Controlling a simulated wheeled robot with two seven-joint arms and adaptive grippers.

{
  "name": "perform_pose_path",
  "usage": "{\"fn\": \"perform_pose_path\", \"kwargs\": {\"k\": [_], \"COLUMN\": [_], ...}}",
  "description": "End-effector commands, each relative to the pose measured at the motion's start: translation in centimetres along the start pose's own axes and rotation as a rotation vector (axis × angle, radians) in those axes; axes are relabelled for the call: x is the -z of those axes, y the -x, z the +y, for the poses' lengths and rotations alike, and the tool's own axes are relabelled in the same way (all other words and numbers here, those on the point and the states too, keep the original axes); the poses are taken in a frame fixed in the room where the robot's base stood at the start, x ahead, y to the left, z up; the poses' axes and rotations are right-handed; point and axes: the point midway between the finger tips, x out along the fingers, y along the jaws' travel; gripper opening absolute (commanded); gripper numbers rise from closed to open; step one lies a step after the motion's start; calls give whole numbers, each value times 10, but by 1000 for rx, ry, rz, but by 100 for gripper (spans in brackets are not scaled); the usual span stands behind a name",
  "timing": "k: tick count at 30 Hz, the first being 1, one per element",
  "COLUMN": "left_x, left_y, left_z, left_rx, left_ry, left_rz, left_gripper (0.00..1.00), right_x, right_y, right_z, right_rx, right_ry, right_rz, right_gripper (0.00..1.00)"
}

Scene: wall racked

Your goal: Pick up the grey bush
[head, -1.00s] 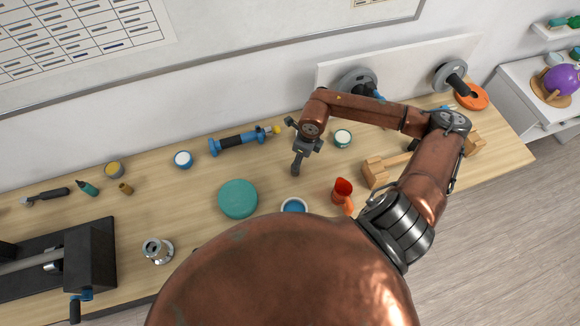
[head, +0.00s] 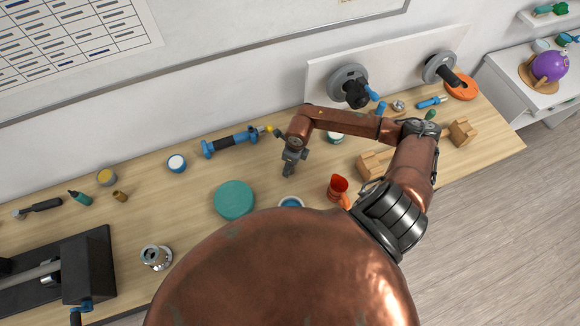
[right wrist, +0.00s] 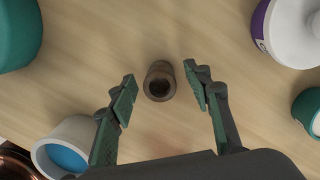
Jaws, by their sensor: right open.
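The grey bush (right wrist: 160,82) is a small, hollow, dark grey-brown cylinder standing on the wooden bench in the right wrist view. My right gripper (right wrist: 161,100) is open, with one green-padded finger on each side of the bush and a visible gap on both sides. In the head view my right gripper (head: 289,170) points down at the bench between the teal disc and the red jug. There the bush is hidden or cannot be told from the fingertips. My left gripper is not in view.
Around the gripper are a teal disc (head: 234,200), a blue-filled white cup (right wrist: 68,150), a red jug (head: 338,188) and a white-purple jar (right wrist: 290,32). A blue-black tool (head: 230,141) lies behind. Wheels on a white panel (head: 400,70) stand behind my arm.

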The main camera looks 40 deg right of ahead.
Motion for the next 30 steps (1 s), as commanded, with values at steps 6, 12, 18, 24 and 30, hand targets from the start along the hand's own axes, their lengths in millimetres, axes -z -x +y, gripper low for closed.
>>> {"fn": "perform_pose_path", "kwargs": {"k": [6,12,18,24,30], "left_x": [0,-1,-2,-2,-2], "left_y": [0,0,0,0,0], "left_z": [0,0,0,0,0], "left_rx": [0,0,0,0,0], "left_ry": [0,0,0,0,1], "left_rz": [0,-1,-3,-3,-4], "left_gripper": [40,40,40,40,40], "right_x": [0,0,0,0,-1], "right_y": [-1,0,0,0,0], "right_z": [0,0,0,0,0], "right_rx": [0,0,1,1,1], "right_ry": [0,0,0,0,0], "right_rz": [0,0,-1,-1,-1], "right_gripper": [44,30,17,3,0]}}
